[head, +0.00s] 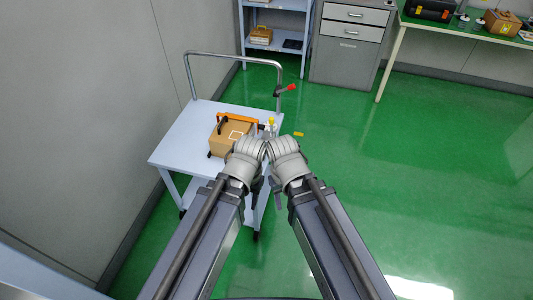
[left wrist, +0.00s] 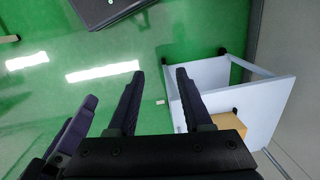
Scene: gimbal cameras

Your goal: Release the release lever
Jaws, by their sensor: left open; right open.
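A small lever with a red tip and a black base (head: 287,89) sits on the right upright of the metal push handle of a light grey cart (head: 174,155). I take it for the release lever; it sticks out to the right. My left gripper is open and empty in the left wrist view (left wrist: 160,72); in the head view its fingers are mostly hidden by the wrists. My right gripper (head: 277,199) is open, with its fingers small and partly hidden below its wrist. Both grippers are close together by the cart's near right side, well apart from the lever.
A brown box with an orange strap (head: 222,140) and small yellow and white items (head: 270,124) are on the cart top. A wall (head: 85,120) runs along the left. A shelf (head: 275,45), a drawer cabinet (head: 347,52) and a green-topped table (head: 455,32) stand behind. Green floor is clear on the right.

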